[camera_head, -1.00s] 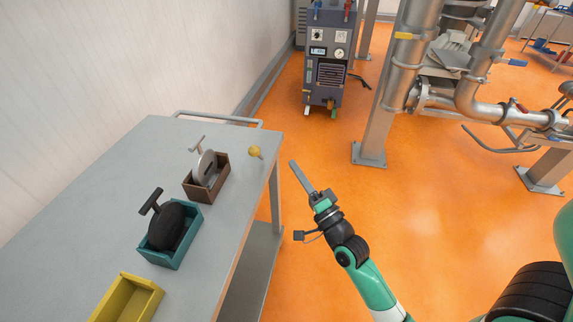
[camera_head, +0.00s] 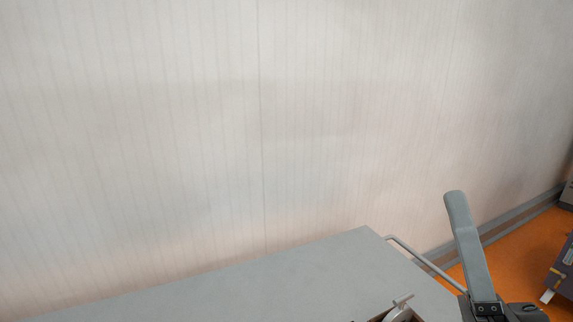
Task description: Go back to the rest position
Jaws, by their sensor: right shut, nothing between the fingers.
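My right gripper (camera_head: 456,200) stands at the lower right of the head view. Its grey fingers point up and are shut with nothing between them. It shows in front of the table's right end and the wall. The rest of the right arm is cut off by the bottom edge. My left gripper is not in view.
A grey table (camera_head: 300,278) with a rail (camera_head: 420,258) at its end runs along a pale ribbed wall (camera_head: 250,130). A silver part with a handle (camera_head: 399,312) shows at the bottom edge. Orange floor (camera_head: 520,245) and a dark machine (camera_head: 561,275) lie at right.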

